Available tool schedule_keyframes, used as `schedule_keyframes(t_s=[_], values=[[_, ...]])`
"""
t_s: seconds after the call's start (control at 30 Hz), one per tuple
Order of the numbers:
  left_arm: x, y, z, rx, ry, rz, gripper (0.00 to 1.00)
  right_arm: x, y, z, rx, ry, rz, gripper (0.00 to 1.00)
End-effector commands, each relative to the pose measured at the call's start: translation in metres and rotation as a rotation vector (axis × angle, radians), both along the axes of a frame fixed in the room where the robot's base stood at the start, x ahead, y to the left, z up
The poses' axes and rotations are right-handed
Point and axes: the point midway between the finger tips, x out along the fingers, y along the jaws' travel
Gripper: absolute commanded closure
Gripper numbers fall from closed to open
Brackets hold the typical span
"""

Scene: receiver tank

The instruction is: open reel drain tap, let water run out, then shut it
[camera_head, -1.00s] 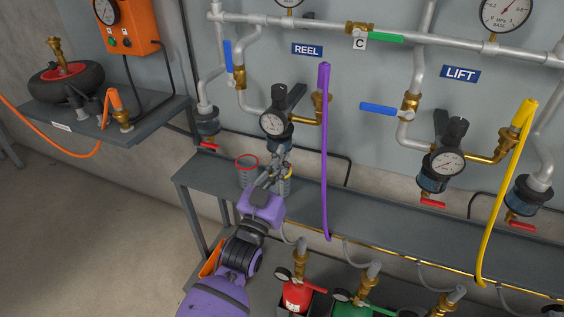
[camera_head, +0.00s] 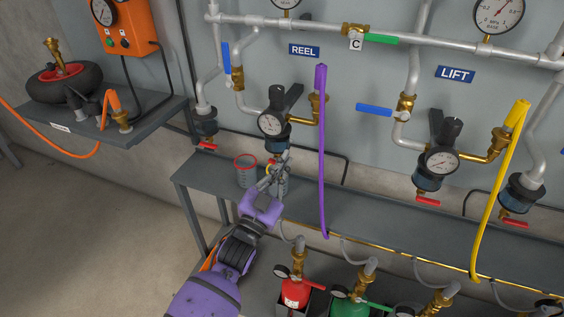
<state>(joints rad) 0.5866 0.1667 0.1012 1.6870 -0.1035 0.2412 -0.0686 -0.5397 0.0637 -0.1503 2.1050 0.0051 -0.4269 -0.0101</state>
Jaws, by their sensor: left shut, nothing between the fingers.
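The REEL regulator (camera_head: 271,124), with its round gauge and dark bowl, hangs on the wall pipework below the REEL sign (camera_head: 304,51). My left gripper (camera_head: 283,158) is shut and empty, just below that bowl and above the bench. No drain tap handle shows clearly under the REEL bowl; my gripper covers part of that spot. I cannot tell whether the fingers touch anything there. A cup with a red rim (camera_head: 246,172) stands on the bench left of the gripper. Another cup (camera_head: 283,187) is partly hidden behind the gripper. No running water is visible. My right gripper is out of view.
Other red tap handles show under the left drip leg (camera_head: 207,146) and the LIFT regulator (camera_head: 428,202). A purple hose (camera_head: 322,150) hangs close right of the gripper. The grey bench (camera_head: 375,216) is clear to the right. Red and green units (camera_head: 296,292) stand below.

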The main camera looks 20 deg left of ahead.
Motion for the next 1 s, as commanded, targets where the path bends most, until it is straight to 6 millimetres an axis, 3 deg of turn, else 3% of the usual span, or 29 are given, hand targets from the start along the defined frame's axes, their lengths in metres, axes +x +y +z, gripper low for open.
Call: schedule_keyframes(t_s=[0.6, 1.0], values=[[0.000, -0.007, -0.025, 0.548, -0.017, 0.001, 1.00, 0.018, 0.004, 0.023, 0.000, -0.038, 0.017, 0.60], [0.000, -0.006, -0.036, 0.734, -0.023, 0.001, 1.00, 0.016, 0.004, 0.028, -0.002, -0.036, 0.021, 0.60]])
